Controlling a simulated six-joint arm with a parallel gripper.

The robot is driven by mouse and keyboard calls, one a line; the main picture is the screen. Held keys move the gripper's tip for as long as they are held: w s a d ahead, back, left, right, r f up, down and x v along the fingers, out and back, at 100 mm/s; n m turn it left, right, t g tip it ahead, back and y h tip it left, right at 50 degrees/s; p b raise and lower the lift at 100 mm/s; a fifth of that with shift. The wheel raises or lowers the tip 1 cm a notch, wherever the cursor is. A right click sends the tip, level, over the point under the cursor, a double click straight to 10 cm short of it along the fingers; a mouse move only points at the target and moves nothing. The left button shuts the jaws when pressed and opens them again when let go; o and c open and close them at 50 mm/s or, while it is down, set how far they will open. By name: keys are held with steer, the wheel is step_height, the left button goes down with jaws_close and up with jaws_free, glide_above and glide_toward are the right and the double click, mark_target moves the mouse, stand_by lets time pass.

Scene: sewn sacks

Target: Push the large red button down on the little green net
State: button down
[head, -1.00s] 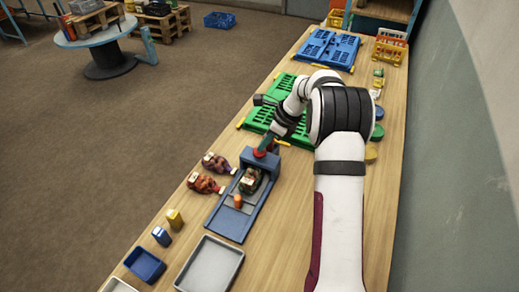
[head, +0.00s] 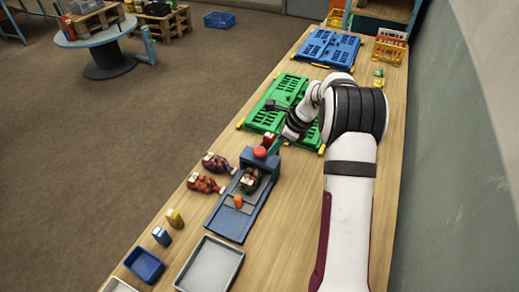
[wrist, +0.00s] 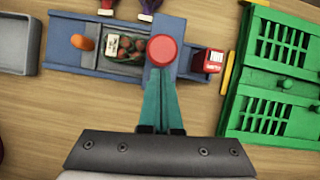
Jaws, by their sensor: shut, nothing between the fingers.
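The large red button (head: 260,152) sits on top of the blue block of a blue sealing machine (head: 231,222). It also shows in the wrist view (wrist: 161,51). The little green net (wrist: 128,47), with red round things inside and a pale label, lies on the machine's bed beside the block; in the head view (head: 249,183) it is partly under the block's edge. My gripper (wrist: 160,75) is shut and empty, its green fingers ending at the button's near edge. I cannot tell whether they touch it.
An orange knob (head: 238,201) stands on the machine's bed. Two filled nets, purple (head: 216,163) and red (head: 204,184), lie left of it. A red-and-white thing (wrist: 208,61) is beyond the block. A green crate (head: 270,103) lies behind; a grey tray (head: 209,265) is in front.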

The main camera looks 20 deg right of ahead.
steer(key=v, duration=1.5)
steer(key=shift+r, duration=0.35)
steer(key=shift+s, duration=0.1)
steer(key=s+a+r+n+g, duration=0.1)
steer(key=s+a+r+n, duration=0.2)
steer(key=s+a+n, duration=0.7)
steer(key=s+a+f+n, duration=0.2)
steer(key=s+a+n, duration=0.1)
steer(key=s, duration=0.4)
steer(key=s+a+f+n+g+h, duration=0.1)
steer(key=s+a+f+n, duration=0.1)
steer(key=s+a+n, duration=0.2)
steer(key=s+a+f+n+g+h, duration=0.1)
steer(key=s+a, duration=0.4)
steer(key=s, duration=0.5)
steer(key=shift+s+f+n, duration=0.25)
steer(key=shift+f+n, duration=0.3)
steer(key=shift+n, duration=0.65)
steer(key=shift+a, duration=0.15)
